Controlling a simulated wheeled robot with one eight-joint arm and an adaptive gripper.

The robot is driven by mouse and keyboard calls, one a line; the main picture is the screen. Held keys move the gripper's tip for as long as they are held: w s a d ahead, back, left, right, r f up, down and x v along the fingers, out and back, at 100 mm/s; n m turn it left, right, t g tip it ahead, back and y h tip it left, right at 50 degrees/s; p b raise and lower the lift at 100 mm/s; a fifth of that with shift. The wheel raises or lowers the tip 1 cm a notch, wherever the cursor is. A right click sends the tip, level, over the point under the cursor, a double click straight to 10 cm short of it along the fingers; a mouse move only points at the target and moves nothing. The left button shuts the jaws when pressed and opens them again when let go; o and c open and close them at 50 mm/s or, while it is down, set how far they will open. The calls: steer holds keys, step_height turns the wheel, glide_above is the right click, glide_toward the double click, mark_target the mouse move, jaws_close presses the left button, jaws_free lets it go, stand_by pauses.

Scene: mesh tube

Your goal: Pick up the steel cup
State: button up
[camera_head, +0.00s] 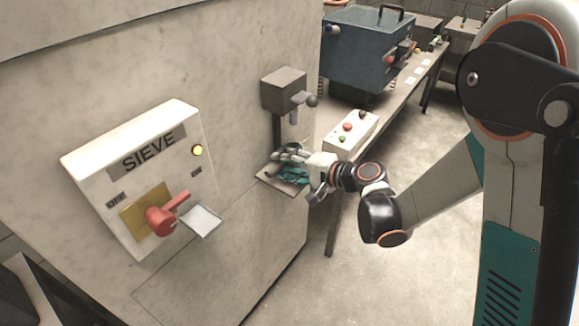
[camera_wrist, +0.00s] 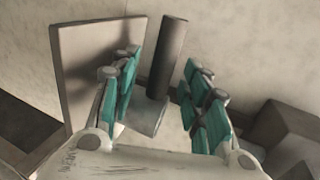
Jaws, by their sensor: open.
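My gripper (camera_head: 284,166) reaches in from the right to the small shelf (camera_head: 268,181) under a grey dispenser-like fixture (camera_head: 284,90). Its teal-padded fingers are open. In the wrist view the fingers (camera_wrist: 164,62) stand apart on both sides of a pale grey, rounded metal piece (camera_wrist: 148,114), which looks like the steel cup. It is partly hidden by the left fingers and the palm. I cannot tell whether any finger touches it. In the head view the cup cannot be made out clearly behind the fingers.
A dark post (camera_wrist: 170,52) rises just beyond the fingers, close to a flat plate (camera_wrist: 90,70). A SIEVE panel (camera_head: 135,180) with a red lever (camera_head: 162,220) is on the left. A button box (camera_head: 351,134) and a blue machine (camera_head: 362,50) stand behind.

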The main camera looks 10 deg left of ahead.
steer(key=shift+w+a+f, duration=0.1)
steer(key=shift+a, duration=0.1)
steer(key=shift+c, duration=0.2)
jaws_close()
steer(key=shift+d+r, duration=0.1)
steer(key=shift+r, duration=0.15)
